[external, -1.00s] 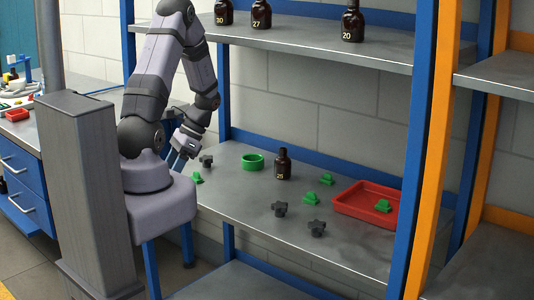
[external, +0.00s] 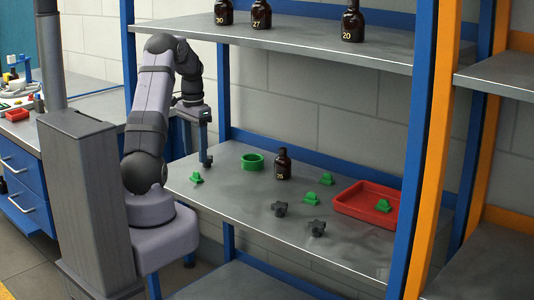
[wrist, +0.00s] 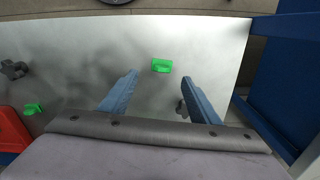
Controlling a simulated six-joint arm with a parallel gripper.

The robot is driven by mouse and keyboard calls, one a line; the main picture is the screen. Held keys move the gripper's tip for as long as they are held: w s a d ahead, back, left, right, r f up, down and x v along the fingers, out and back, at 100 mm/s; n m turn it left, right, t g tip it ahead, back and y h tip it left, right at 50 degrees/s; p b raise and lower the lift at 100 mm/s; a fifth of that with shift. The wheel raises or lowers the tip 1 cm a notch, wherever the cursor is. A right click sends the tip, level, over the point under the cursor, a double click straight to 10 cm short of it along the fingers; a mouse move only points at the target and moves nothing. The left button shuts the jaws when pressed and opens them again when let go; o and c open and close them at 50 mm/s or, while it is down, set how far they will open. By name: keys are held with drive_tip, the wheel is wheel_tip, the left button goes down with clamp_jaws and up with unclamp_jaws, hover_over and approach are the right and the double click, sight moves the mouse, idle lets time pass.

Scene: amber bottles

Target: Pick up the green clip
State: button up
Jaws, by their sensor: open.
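A green clip (external: 197,178) lies on the left end of the lower shelf. It appears to be the green clip (wrist: 161,65) in the wrist view, seen just beyond and between my fingertips. Other green clips lie near the middle of the shelf (external: 327,179) (external: 312,197), and another green clip (external: 383,205) is in the red tray.
A green ring (external: 252,161) and an amber bottle (external: 283,165) stand right of my gripper. Dark knobs (external: 279,209) (external: 317,228) lie towards the front; another knob (wrist: 182,110) is beside my right finger. The red tray (external: 350,211) is at right. Bottles (external: 353,24) stand on the shelf above.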

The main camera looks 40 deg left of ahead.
sight(196, 172)
drive_tip(key=shift+a+f, duration=0.2)
drive_tip(key=shift+f, duration=3.45)
drive_tip(key=shift+c, duration=0.3)
drive_tip(key=c, duration=1)
